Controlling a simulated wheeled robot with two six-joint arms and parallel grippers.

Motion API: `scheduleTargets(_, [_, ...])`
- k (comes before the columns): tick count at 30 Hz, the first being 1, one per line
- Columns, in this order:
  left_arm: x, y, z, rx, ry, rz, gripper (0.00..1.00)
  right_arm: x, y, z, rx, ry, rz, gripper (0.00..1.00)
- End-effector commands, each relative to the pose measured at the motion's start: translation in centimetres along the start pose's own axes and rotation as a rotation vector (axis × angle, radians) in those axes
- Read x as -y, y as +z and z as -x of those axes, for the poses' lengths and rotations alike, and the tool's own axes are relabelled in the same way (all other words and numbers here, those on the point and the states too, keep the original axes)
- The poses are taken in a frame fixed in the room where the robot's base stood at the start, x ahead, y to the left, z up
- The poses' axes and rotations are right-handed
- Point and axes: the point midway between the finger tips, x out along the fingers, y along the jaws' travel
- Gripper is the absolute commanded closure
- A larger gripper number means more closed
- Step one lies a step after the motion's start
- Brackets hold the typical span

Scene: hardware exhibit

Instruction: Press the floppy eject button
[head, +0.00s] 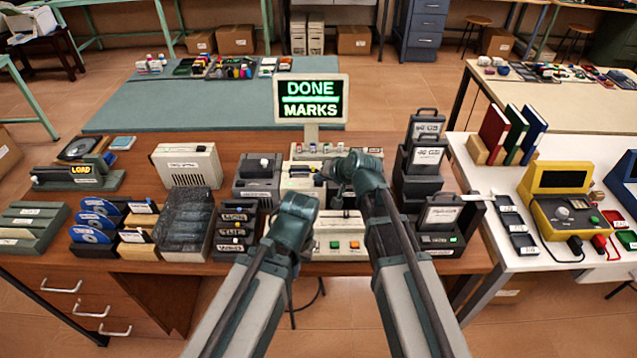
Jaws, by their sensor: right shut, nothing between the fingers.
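My right gripper (325,174) is shut and empty, above the middle of the wooden bench, in front of the display and over the small beige device there. My left arm ends at a teal wrist joint (297,212) lower and to the left; its fingers cannot be made out. A grey drive-like unit (257,180) with a dark slot stands left of the right gripper. A beige box (187,165) with a slot stands further left. I cannot tell which device carries the floppy eject button, and no button is clearly marked as such.
A beige panel (340,240) with orange and green buttons sits at the front. Black docks (418,180) stand close on the right. Racks of discs (98,225) fill the left. The white table (510,260) holds a yellow device (565,205).

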Motion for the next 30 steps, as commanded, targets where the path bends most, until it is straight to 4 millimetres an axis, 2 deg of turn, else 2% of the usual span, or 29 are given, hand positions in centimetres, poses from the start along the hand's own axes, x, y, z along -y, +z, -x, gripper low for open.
scheduleTargets(19, [0.0, 0.0, -0.4, 0.000, 0.000, 0.000, 1.00, -0.2, 0.2, -0.3, 0.001, 0.000, 0.000, 1.00])
scheduleTargets(30, [0.1, 0.1, 1.1, 0.000, 0.000, 0.000, 1.00, 0.6, -0.6, 0.8, 0.000, 0.000, 0.000, 1.00])
